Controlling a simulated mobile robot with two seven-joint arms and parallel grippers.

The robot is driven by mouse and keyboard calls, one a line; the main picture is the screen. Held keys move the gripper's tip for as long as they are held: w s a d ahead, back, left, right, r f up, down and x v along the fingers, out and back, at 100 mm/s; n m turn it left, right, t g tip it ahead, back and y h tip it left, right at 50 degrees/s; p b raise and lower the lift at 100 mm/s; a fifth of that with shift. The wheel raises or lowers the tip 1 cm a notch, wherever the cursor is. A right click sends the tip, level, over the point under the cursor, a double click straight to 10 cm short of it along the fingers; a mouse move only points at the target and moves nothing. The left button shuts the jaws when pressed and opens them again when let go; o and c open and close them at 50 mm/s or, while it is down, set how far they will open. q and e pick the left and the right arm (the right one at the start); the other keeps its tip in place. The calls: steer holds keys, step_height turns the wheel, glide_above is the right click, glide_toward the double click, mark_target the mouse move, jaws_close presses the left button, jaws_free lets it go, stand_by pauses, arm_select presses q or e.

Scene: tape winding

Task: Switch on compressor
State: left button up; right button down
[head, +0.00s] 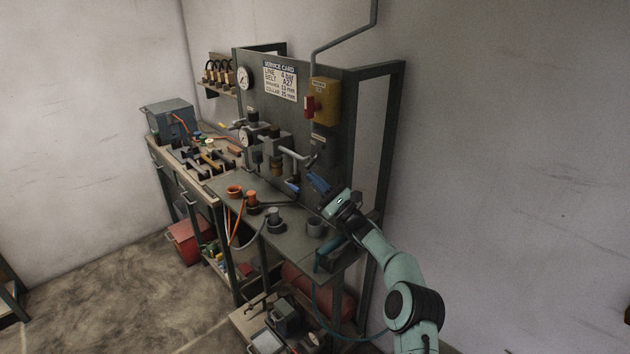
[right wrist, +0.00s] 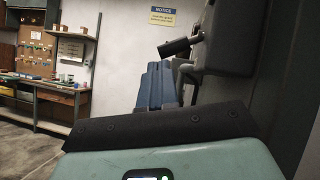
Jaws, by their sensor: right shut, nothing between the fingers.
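A yellow switch box (head: 325,102) with a red handle (head: 310,106) is mounted high on the grey panel at the right, on a conduit from above. A red tank (head: 308,292), perhaps the compressor's, lies under the bench, partly hidden by the bench and hoses. My right gripper (head: 313,179) is shut and empty, its blue fingers in front of the panel, below and apart from the yellow box. In the right wrist view the closed fingers (right wrist: 158,70) point away, below a dark cylindrical part (right wrist: 174,47) that I cannot identify. My left gripper is not in view.
The panel (head: 340,165) carries gauges, pipes and a service card (head: 280,81). A toolbox (head: 170,120) stands at the far left. Open floor (head: 130,290) lies at the left front.

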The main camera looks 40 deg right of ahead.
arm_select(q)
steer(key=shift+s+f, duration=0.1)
